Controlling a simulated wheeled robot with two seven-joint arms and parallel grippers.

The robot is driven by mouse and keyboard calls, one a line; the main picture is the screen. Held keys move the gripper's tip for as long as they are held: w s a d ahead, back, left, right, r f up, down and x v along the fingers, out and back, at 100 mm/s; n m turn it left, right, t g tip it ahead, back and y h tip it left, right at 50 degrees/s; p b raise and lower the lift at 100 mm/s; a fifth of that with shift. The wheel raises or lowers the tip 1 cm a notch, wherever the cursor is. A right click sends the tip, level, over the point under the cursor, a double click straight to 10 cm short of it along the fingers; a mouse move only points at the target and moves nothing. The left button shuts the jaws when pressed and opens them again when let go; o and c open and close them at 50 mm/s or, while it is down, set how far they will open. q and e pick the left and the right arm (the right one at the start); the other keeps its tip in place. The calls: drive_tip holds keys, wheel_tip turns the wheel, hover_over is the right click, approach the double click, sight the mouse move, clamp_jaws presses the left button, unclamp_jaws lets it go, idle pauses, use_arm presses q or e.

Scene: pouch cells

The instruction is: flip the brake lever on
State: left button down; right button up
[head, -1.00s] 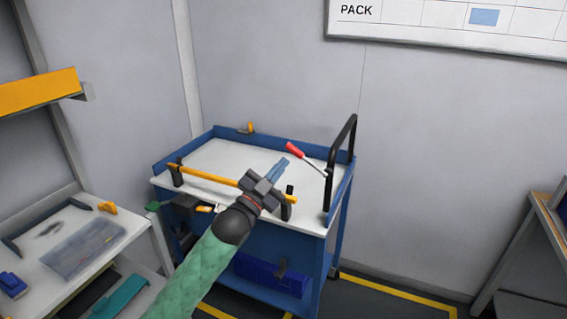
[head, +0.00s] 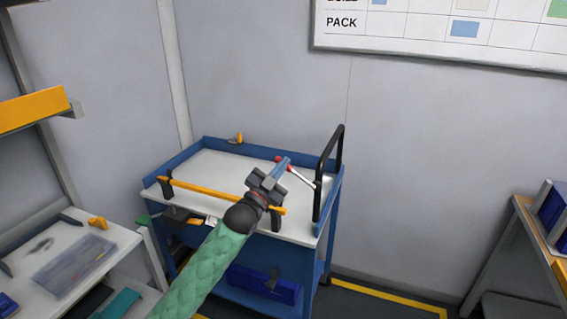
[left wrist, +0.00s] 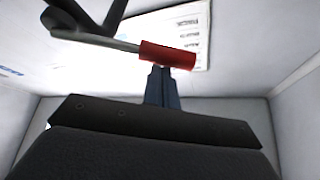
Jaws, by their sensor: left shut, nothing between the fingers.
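The brake lever has a red grip, which shows in the left wrist view (left wrist: 168,55) just beyond my fingertips. In the head view the lever's pale metal rod (head: 301,177) slants down to the right, toward the black handle frame of the blue cart. The red grip is partly hidden behind my fingers there. My left gripper (head: 283,164) is shut and empty, with its blue-grey fingers at the red grip; it also shows in the left wrist view (left wrist: 162,75). I cannot tell whether the fingers touch the grip. My right gripper is not in view.
The cart's white top (head: 220,172) is mostly clear. A yellow bar (head: 205,191) runs along its front, under my arm. The black push handle (head: 329,172) stands at its right end. A shelf bench (head: 110,238) stands left, and another bench (head: 530,225) stands right.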

use_arm(q)
drive_tip(key=shift+a+f, duration=0.1)
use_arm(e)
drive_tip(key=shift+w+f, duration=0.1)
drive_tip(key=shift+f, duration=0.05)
